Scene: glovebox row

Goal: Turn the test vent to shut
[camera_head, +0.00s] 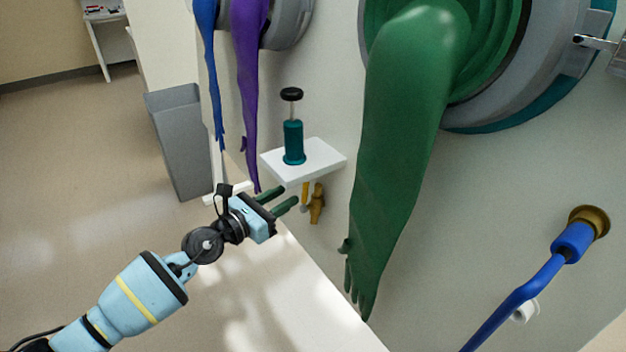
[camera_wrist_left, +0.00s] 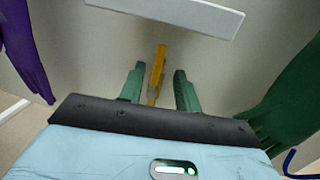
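A small brass valve (camera_head: 316,204) is on the wall under a white shelf, with a yellow lever (camera_head: 305,192) beside it; I take this to be the test vent. The lever stands roughly upright in the head view. In the left wrist view the yellow lever (camera_wrist_left: 158,66) appears in the gap between the fingers, nearly vertical. My left gripper (camera_head: 284,197) is open, its green fingers pointing at the lever from the left. The fingertips look close to the lever; I see no clear contact. My right gripper is not in view.
The white shelf (camera_head: 323,157) with a teal plunger device (camera_head: 293,142) overhangs the valve. A large green glove (camera_head: 398,145) hangs to the right, purple (camera_head: 247,85) and blue (camera_head: 206,65) gloves to the left. A blue lever or hose (camera_head: 532,287) is at right. A grey bin (camera_head: 180,140) stands behind.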

